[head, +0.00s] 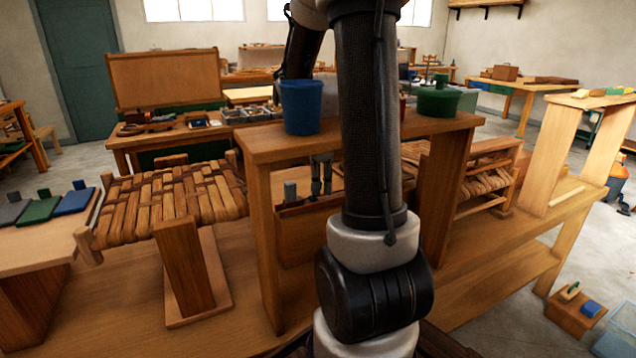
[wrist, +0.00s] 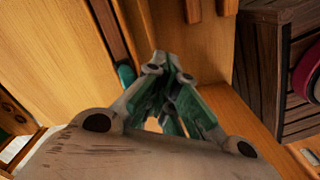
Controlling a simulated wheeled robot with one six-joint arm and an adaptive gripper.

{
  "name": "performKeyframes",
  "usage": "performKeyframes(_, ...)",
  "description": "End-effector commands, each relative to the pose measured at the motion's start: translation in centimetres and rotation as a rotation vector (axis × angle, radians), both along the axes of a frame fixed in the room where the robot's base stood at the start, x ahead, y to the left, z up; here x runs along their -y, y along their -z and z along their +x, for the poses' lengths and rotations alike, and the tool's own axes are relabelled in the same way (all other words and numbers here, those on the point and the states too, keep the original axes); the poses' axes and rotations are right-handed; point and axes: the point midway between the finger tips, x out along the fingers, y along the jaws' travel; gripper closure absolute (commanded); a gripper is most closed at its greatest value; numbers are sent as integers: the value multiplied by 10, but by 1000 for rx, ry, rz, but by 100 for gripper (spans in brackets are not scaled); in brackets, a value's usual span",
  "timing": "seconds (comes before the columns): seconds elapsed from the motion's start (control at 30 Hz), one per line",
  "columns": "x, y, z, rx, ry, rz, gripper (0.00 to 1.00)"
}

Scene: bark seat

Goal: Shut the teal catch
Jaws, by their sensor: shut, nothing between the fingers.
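In the wrist view, a small teal piece (wrist: 126,76), which looks like the catch, sits at the lower end of a dark strip on a wooden panel. My gripper (wrist: 170,60) is shut and empty, with its fingertips together just right of the teal piece. One finger partly covers the area beside the piece, so I cannot tell whether they touch.
A dark plank-sided box (wrist: 280,65) and a red round object (wrist: 308,75) are close on the right. In the head view, a blue bucket (head: 301,106) and a green lidded pot (head: 438,98) stand on a wooden shelf. A bark-woven seat (head: 165,200) is left.

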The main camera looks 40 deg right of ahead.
Motion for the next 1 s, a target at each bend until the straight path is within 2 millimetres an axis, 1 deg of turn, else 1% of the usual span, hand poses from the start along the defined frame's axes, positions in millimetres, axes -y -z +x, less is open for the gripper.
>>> performKeyframes(0.13, 0, 7, 0, 0, 0, 0, 100)
performKeyframes(0.47, 0, 7, 1, 1, 0, -1, 100)
performKeyframes(1.0, 7, 7, 26, 0, 0, 0, 100)
